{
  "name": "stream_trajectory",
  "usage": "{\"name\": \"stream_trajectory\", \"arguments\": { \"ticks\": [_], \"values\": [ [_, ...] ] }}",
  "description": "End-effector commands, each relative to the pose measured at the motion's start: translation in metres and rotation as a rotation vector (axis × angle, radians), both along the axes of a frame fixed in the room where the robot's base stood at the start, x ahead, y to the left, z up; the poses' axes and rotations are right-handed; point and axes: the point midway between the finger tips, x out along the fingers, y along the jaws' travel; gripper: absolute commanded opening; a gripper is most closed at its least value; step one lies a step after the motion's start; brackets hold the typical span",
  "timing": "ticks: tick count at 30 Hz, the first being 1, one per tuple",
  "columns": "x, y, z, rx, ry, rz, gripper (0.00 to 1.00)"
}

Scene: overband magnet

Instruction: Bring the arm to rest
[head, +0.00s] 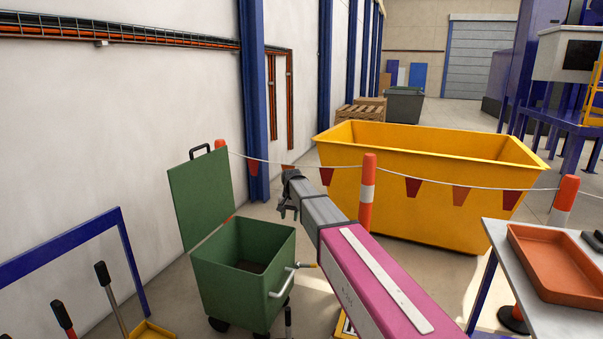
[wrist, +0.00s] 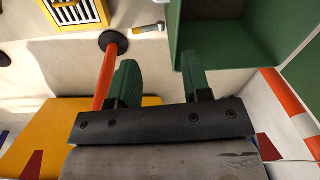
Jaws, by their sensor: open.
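My arm, with a magenta and grey link, reaches from the bottom of the head view up to the middle. My gripper (head: 284,210) is at its far end, just above and beyond the rim of a green wheeled bin (head: 227,285) with its lid raised. In the wrist view my gripper (wrist: 159,82) shows two green-padded fingers held apart with nothing between them. The bin (wrist: 232,40) shows at the upper right there. In the head view the fingers are small and partly hidden by the wrist.
A yellow skip (head: 430,205) stands behind a flagged rope with orange posts (head: 367,195). A table (head: 545,315) with an orange tray (head: 560,262) is at the right. A blue frame (head: 70,245) with long-handled tools stands at the left. A white wall runs along the left.

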Motion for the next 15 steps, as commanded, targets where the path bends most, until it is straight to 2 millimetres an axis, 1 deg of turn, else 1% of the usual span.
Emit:
{"name": "stream_trajectory", "arguments": {
  "ticks": [1, 2, 3, 5, 6, 8, 9, 11, 12, 14, 15],
  "values": [
    [-0.033, -0.029, -0.017, -0.006, 0.006, 0.007, 0.44],
    [-0.044, -0.042, -0.026, -0.010, 0.006, 0.014, 0.44],
    [-0.061, -0.058, -0.037, -0.015, 0.007, 0.024, 0.44],
    [-0.087, -0.083, -0.053, -0.022, 0.010, 0.040, 0.44],
    [-0.105, -0.100, -0.063, -0.026, 0.010, 0.049, 0.44],
    [-0.133, -0.123, -0.077, -0.033, 0.015, 0.065, 0.44],
    [-0.152, -0.138, -0.085, -0.037, 0.015, 0.075, 0.44],
    [-0.183, -0.160, -0.097, -0.042, 0.020, 0.093, 0.44],
    [-0.204, -0.173, -0.105, -0.047, 0.022, 0.103, 0.44],
    [-0.233, -0.191, -0.113, -0.052, 0.026, 0.120, 0.44],
    [-0.251, -0.201, -0.118, -0.055, 0.028, 0.131, 0.44]
  ]
}}
